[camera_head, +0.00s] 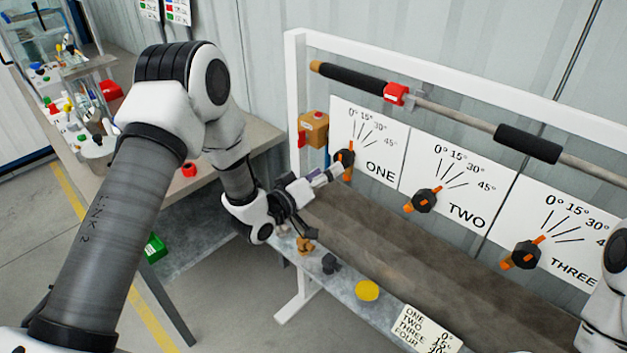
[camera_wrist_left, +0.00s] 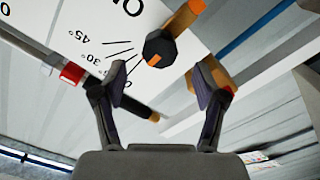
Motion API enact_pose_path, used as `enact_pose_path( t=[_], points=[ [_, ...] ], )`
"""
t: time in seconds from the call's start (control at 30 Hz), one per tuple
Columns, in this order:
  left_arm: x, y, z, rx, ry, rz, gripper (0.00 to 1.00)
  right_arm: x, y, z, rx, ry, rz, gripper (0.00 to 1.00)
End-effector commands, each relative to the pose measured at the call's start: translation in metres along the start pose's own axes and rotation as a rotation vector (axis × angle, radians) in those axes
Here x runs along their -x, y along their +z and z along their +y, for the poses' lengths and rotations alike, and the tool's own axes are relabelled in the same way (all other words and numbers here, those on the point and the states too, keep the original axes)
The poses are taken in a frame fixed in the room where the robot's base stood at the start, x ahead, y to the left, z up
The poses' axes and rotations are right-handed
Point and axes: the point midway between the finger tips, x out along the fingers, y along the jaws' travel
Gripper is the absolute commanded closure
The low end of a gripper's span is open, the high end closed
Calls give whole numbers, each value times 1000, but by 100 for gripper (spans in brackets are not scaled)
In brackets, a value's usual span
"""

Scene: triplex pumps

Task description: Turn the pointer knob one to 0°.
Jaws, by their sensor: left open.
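Knob one (camera_head: 344,158) is a black round knob with an orange pointer bar, on the white panel marked ONE (camera_head: 380,172). Its bar looks close to upright in the head view; I cannot tell its exact angle. In the left wrist view, knob one (camera_wrist_left: 160,47) sits ahead of the open fingers, with the 30° and 45° marks to its left. My left gripper (camera_head: 333,173) is open and empty, just in front of knob one. In the left wrist view its fingertips (camera_wrist_left: 158,82) stand apart and do not appear to touch the knob. My right gripper is not in view.
Knob two (camera_head: 424,201) and knob three (camera_head: 526,255) are on panels to the right. A rail with black grips (camera_head: 528,143) and a red clamp (camera_head: 396,93) runs above. An orange-brown box (camera_head: 313,129) is left of panel one. A yellow disc (camera_head: 367,290) lies on the lower ledge.

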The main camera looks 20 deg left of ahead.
Motion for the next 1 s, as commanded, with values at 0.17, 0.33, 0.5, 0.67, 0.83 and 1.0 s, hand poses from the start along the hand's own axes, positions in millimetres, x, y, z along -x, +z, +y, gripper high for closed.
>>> enact_pose_path(
  t=[0.17,0.33,0.5,0.67,0.83,1.0],
  points=[
    [40,0,-1,4,-4,0,28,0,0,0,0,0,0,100],
    [53,0,0,1,0,0,28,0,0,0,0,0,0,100],
    [54,1,0,0,0,-1,28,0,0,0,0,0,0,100],
    [53,1,0,0,0,-1,28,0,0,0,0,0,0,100],
    [56,14,-6,6,-12,-24,28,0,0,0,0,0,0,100],
    [87,106,-28,36,-119,-217,28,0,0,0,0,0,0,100]
  ],
)
